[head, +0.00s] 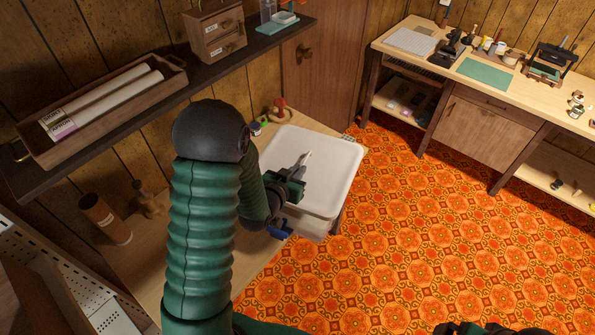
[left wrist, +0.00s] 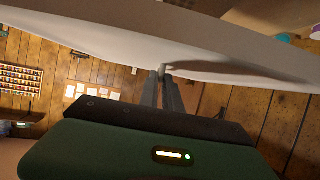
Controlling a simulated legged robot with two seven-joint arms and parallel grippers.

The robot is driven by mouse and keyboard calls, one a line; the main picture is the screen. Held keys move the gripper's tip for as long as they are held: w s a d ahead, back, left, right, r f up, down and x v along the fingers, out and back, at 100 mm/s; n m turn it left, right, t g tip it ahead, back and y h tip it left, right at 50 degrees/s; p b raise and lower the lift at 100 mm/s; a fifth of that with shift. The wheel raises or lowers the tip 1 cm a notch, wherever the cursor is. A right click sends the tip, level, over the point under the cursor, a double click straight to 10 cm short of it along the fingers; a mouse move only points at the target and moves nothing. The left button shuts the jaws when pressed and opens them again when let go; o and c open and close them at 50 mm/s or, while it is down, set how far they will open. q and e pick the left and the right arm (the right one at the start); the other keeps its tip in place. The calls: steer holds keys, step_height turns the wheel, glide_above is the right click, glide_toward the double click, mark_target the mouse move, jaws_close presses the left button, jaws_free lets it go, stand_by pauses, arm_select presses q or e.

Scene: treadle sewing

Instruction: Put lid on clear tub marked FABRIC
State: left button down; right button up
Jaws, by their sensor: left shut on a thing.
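My left gripper (head: 302,165) is shut on a small grip on the lid. In the left wrist view, the fingers (left wrist: 166,88) meet at this grip, under the pale lid (left wrist: 130,42). The clear tub (head: 308,227) shows only as a translucent edge below the lid's near side. The lid hides most of it, and I cannot read a FABRIC mark or tell whether lid and rim touch. Dark parts at the bottom right edge may be my right gripper, mostly cut off.
A dark shelf (head: 150,105) with a tray of rolls (head: 105,100) and a small drawer box (head: 215,32) runs above the bench (head: 150,245). A red-handled item (head: 280,108) stands behind the lid. The patterned floor (head: 430,235) is clear to the right.

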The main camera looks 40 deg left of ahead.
arm_select(q)
steer(key=shift+a+f, duration=0.1)
steer(key=shift+f, duration=0.35)
steer(key=shift+s+a+r, duration=0.1)
steer(key=shift+s+r, duration=0.05)
arm_select(e)
steer(key=shift+s+f, duration=0.2)
steer(key=shift+f, duration=0.2)
steer(key=shift+w+f, duration=0.1)
arm_select(q)
steer(key=shift+f+b, duration=0.25)
steer(key=shift+b, duration=0.1)
steer(key=shift+f+b, duration=0.95)
step_height(320, 180, down, 5)
steer(key=b, duration=0.4)
steer(key=shift+r, duration=0.2)
arm_select(e)
steer(key=s+x, duration=0.1)
steer(key=x, duration=0.5)
steer(key=shift+s+f, duration=0.2)
steer(key=shift+f, duration=0.2)
